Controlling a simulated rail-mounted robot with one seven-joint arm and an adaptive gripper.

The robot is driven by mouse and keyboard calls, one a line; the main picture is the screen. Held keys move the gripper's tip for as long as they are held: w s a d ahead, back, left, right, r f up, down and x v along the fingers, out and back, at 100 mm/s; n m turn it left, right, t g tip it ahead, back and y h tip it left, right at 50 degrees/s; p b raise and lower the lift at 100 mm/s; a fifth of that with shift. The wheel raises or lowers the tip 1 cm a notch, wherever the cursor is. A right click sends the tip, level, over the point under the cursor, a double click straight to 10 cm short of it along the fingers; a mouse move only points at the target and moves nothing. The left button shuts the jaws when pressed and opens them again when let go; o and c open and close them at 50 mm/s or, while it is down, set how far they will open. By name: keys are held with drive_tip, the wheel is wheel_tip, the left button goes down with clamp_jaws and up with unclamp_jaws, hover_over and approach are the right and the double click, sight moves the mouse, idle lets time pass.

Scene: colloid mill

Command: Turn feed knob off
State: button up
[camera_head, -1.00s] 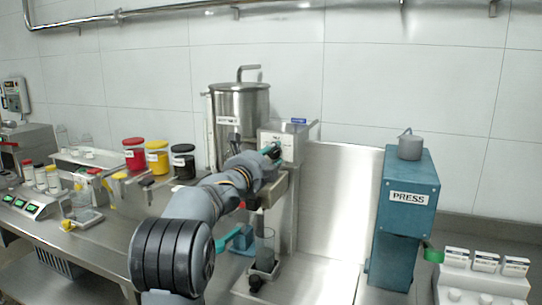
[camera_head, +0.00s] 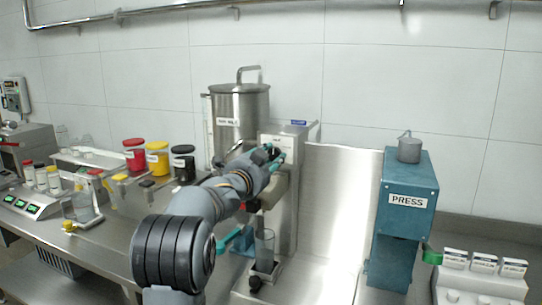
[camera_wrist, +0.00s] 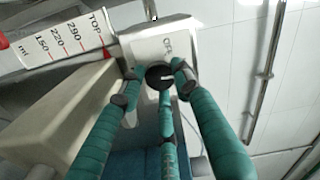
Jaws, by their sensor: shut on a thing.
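The feed knob (camera_wrist: 159,76) is black and round with a pale line mark, on the front of a light grey housing (camera_wrist: 163,42) in the wrist view. My gripper (camera_wrist: 155,82) has teal fingers with dark tips, and the tips are closed around the knob. In the head view the housing (camera_head: 282,140) stands beside the steel colloid mill tank (camera_head: 240,112). My gripper (camera_head: 275,158) is at the housing's front there and hides part of it; the knob shows only as a dark spot.
A white level scale with red marks (camera_wrist: 55,42) is left of the knob in the wrist view. A clear cylinder (camera_head: 264,245) stands below my gripper. A blue press (camera_head: 408,200) stands to the right. Red, yellow and black jars (camera_head: 157,157) stand to the left.

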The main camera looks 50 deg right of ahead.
drive_tip(key=n+p, duration=0.1)
drive_tip(key=n, duration=0.5)
drive_tip(key=shift+r+n+p, duration=0.1)
drive_tip(key=shift+n+p, duration=0.2)
drive_tip(key=shift+p, duration=0.05)
drive_tip(key=n+p, duration=0.1)
drive_tip(key=n, duration=0.4)
drive_tip(key=shift+p, duration=0.3)
drive_tip(key=shift+n, duration=0.4)
drive_tip(key=o, duration=1)
drive_tip(key=shift+o, duration=0.7)
drive_tip(key=v, duration=1.2)
